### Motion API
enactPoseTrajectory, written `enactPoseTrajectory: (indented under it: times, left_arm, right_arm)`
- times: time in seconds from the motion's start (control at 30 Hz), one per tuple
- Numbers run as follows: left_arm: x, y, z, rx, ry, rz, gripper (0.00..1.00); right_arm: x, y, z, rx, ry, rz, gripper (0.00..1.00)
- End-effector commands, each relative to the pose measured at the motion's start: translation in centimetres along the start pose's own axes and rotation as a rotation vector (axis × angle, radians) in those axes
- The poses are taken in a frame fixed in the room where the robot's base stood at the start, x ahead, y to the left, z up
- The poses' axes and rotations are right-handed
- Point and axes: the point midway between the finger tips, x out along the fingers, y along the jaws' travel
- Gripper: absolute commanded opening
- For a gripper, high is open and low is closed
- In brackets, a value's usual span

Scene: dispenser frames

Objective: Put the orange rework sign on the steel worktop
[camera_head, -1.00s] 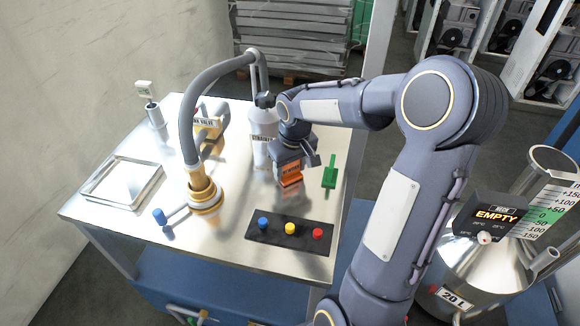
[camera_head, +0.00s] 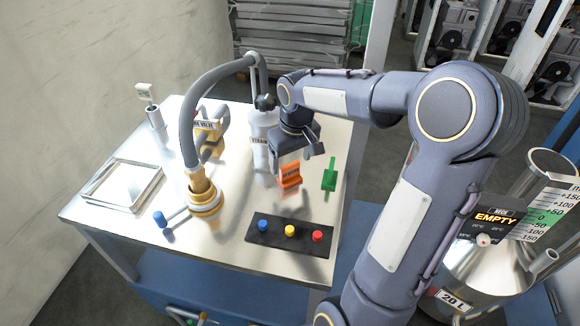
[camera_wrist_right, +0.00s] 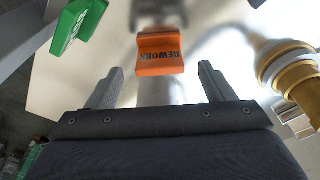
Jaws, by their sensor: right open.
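The orange rework sign (camera_head: 289,176) stands on the steel worktop (camera_head: 190,255), left of a green sign (camera_head: 330,179). My right gripper (camera_head: 298,150) is open and above the sign, apart from it. In the right wrist view the orange sign (camera_wrist_right: 160,54) shows its REWORK lettering beyond and between the two open fingertips (camera_wrist_right: 160,80), with nothing held. The green sign also shows in the right wrist view (camera_wrist_right: 78,28). My left gripper is not in view.
A black panel with blue, yellow and red buttons (camera_head: 289,236) lies in front. A hose on a brass fitting (camera_head: 204,190) and a strainer cylinder (camera_head: 263,130) stand left of the sign. A shallow tray (camera_head: 120,184) lies far left. An EMPTY display (camera_head: 497,216) is at right.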

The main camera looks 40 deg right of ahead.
Motion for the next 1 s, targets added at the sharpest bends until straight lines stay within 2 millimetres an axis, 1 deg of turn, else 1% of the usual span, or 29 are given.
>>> enactPoseTrajectory:
  times: [0.03,0.2,0.3,0.43,0.53,0.57,0.67,0.7,0.77,0.8,0.9,1.0]
  left_arm:
    - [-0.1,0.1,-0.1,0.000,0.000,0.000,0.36]
    - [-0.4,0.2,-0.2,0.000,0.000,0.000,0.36]
    - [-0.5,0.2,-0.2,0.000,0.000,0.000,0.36]
    - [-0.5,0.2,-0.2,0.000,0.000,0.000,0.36]
    - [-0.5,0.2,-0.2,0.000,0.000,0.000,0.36]
    - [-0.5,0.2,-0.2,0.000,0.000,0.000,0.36]
    - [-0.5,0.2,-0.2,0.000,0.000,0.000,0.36]
    - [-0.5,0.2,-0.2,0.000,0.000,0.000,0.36]
    - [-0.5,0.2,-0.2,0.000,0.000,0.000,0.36]
    - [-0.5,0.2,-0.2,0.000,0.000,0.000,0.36]
    - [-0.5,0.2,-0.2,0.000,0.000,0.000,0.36]
    - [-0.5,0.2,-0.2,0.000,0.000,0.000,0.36]
  right_arm:
    - [-1.4,0.0,-0.1,0.000,0.006,0.000,0.76]
    - [-4.8,0.0,-0.1,0.000,0.004,0.000,0.76]
    - [-6.2,0.0,-0.1,0.000,0.002,0.000,0.76]
    - [-7.3,-0.1,0.1,-0.001,0.001,-0.002,0.76]
    - [-8.0,-0.7,1.0,-0.003,0.015,-0.011,0.76]
    - [-8.2,-1.1,1.6,-0.004,0.025,-0.019,0.76]
    - [-8.9,-3.1,4.5,-0.006,0.071,-0.059,0.76]
    - [-9.2,-4.1,6.0,-0.004,0.095,-0.083,0.76]
    - [-9.2,-5.7,8.5,0.001,0.132,-0.124,0.76]
    - [-9.1,-6.7,10.1,0.006,0.157,-0.154,0.76]
    - [-8.4,-9.1,13.9,0.022,0.213,-0.232,0.76]
    - [-7.4,-11.0,16.8,0.041,0.257,-0.301,0.76]
